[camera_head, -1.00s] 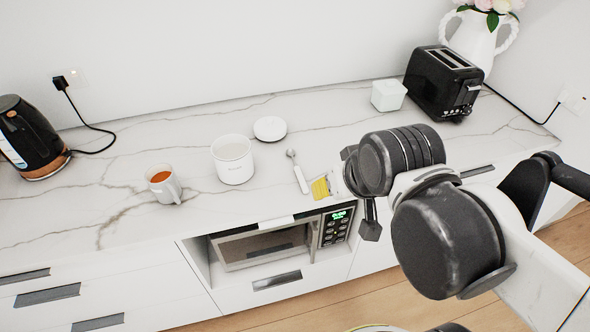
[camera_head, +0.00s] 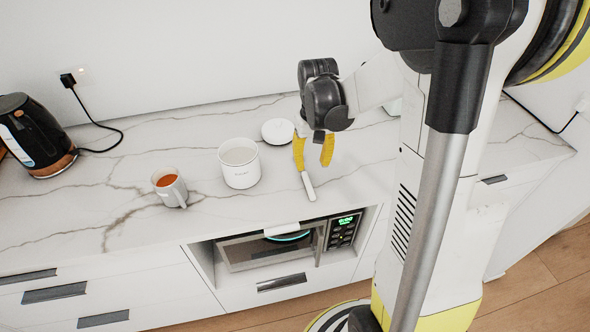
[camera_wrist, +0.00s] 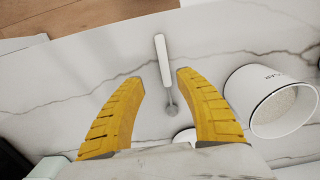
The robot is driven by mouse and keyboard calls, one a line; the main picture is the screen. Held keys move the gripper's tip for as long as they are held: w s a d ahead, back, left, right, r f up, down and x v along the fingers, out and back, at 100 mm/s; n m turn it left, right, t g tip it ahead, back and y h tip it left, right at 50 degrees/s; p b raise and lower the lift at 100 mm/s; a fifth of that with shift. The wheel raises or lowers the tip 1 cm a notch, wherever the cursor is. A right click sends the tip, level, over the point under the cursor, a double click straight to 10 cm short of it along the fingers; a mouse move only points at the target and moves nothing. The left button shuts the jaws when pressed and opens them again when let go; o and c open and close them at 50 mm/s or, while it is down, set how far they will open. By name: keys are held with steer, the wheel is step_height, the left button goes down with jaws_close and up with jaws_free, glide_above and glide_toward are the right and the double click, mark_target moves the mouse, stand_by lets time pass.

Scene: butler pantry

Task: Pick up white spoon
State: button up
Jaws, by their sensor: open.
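The white spoon (camera_head: 308,187) lies on the marble counter, its handle toward the front edge; my gripper hides its bowl end in the head view. In the wrist view the spoon (camera_wrist: 162,58) shows whole, with a white handle and a grey metal bowl end. My gripper (camera_head: 313,164) has two yellow fingers, spread apart and pointing down over the bowl end. In the wrist view the open gripper (camera_wrist: 161,85) has the spoon lying between its fingers, with nothing held. The exact height above the counter is hard to tell.
A white canister (camera_head: 240,165) stands close to the left of the spoon. A round white lid (camera_head: 277,131) lies behind. A mug (camera_head: 170,187) and a black kettle (camera_head: 34,137) are further left. A microwave (camera_head: 267,249) sits below the counter.

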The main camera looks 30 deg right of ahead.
mark_target(308, 182)
step_height(308, 182, down, 3)
steer(key=shift+f+b, duration=0.15)
steer(key=shift+b, duration=0.3)
steer(key=f, duration=0.1)
steer(key=f+b, duration=0.1)
steer(key=f, duration=0.1)
steer(key=f+b, duration=0.1)
steer(key=f, duration=0.1)
steer(key=shift+w+a+f, duration=0.1)
steer(key=shift+w+a, duration=0.1)
steer(key=shift+a, duration=0.15)
steer(key=shift+c, duration=0.5)
jaws_close()
